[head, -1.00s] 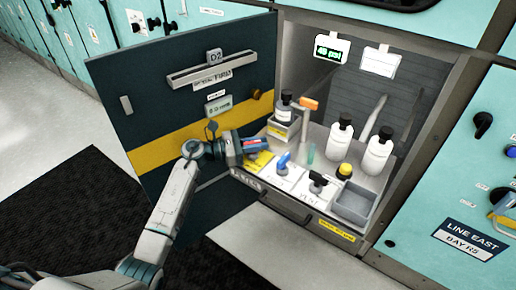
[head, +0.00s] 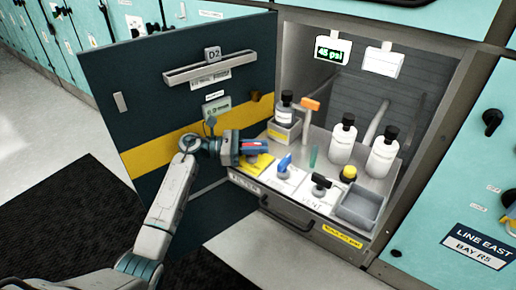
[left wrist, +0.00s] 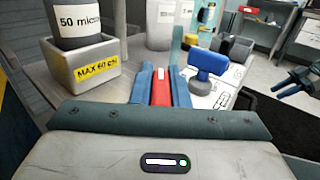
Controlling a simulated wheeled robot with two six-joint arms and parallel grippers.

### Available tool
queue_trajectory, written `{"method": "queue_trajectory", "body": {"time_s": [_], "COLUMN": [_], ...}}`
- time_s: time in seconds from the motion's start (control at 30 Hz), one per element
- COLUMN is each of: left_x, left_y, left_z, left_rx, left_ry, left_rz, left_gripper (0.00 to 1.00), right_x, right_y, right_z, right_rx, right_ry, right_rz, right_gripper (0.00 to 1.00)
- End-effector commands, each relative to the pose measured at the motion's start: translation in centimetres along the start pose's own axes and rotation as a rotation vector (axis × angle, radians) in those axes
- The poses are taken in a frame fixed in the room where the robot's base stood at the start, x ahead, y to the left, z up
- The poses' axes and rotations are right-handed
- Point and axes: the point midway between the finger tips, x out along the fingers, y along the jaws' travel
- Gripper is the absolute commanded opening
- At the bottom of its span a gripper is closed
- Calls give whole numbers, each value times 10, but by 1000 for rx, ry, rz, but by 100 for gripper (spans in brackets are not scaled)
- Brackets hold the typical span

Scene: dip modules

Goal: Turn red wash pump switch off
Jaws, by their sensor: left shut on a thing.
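The red wash pump switch (left wrist: 161,86) shows in the left wrist view as a red handle between the two blue fingers of my left gripper (left wrist: 160,84). The left gripper (head: 254,147) is shut on it, at the left end of the panel inside the open cabinet. Most of the switch is hidden by the fingers in the head view. A blue handle (head: 284,163) and a black handle (head: 321,181) stand to the right on the same panel.
The dark cabinet door (head: 130,95) stands open to the left, close to my left arm. White bottles (head: 342,141) with black caps, a grey tray (head: 361,206) and an orange-topped lever (head: 310,104) stand on the panel.

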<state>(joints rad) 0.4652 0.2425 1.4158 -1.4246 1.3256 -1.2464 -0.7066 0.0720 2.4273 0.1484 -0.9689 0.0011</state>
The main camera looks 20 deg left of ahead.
Motion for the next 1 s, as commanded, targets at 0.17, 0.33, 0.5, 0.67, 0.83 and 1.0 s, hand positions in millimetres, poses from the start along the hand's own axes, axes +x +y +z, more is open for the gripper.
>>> {"method": "queue_trajectory", "body": {"time_s": [0.17,0.33,0.5,0.67,0.83,1.0], "left_x": [0,0,0,0,0,-1], "left_y": [0,0,0,0,0,-11], "left_z": [-1,-1,0,0,14,34], "left_rx": [-2,-2,-1,0,4,0], "left_ry": [0,0,0,0,0,2], "left_rz": [-1,0,0,0,0,0], "left_gripper": [0,26,36,36,36,36], "right_x": [0,0,0,0,0,0], "right_y": [0,0,0,0,0,0], "right_z": [0,0,0,0,1,0], "right_rx": [0,0,0,0,0,1], "right_ry": [0,-1,-1,-2,-1,4], "right_rz": [0,0,0,0,0,-1], "right_gripper": [36,36,36,36,36,36]}}
